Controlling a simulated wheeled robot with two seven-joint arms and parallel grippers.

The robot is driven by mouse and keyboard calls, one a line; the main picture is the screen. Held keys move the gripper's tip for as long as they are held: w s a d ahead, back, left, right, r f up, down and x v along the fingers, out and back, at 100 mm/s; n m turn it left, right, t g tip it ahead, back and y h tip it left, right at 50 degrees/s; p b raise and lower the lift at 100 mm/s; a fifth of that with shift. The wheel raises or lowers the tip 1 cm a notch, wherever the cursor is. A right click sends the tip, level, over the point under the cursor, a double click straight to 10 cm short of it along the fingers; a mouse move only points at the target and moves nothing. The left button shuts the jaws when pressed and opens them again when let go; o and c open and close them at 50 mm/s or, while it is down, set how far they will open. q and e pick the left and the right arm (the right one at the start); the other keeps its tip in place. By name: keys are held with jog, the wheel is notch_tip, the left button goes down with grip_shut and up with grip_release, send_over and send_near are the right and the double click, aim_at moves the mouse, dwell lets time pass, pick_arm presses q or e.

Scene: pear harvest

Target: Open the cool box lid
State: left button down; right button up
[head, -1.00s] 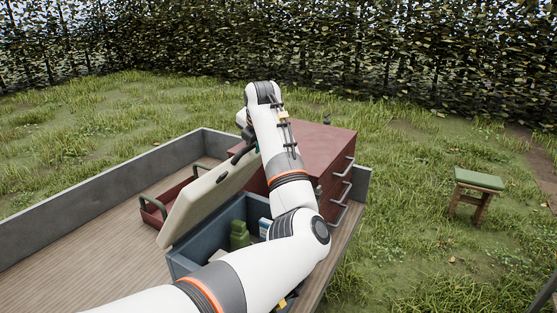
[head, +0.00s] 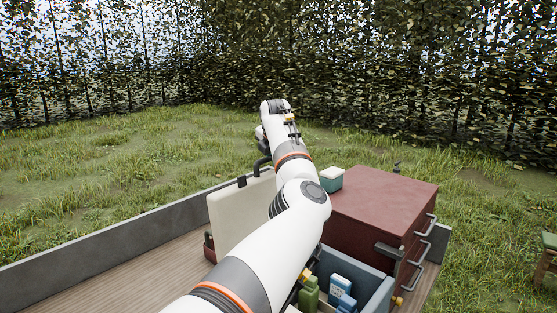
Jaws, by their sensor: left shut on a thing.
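The cool box (head: 378,291) is a blue-grey box at the bottom centre right, partly hidden by my left arm. Its cream lid (head: 232,217) stands raised, close to upright, at the box's left side. The lid's dark handle (head: 262,161) is at its top edge. My left gripper (head: 264,156) is at this handle and shut on it; the arm and wrist hide most of the fingers. Inside the open box are a green bottle (head: 309,294) and a blue-and-white carton (head: 339,288). My right gripper is out of view.
A dark red drawer chest (head: 385,205) with grey handles stands right behind the box, a teal-and-white container (head: 331,178) on top. The wooden bed (head: 120,276) has a grey side wall (head: 130,237). A green-topped stool (head: 549,241) is at the right edge.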

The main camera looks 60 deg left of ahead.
pick_arm(q)
jog(key=shift+s+a+f, duration=0.15)
jog(key=shift+a, duration=0.3)
jog(key=c, duration=1.4)
grip_release()
jog(key=shift+o, duration=0.2)
jog(key=shift+d, duration=0.15)
jog(key=shift+d+r+b, duration=0.15)
jog(key=shift+r+b, duration=0.15)
jog(key=shift+b, duration=0.05)
jog(key=b+v, duration=0.4)
jog(key=v, duration=0.7)
jog(key=shift+r, duration=0.15)
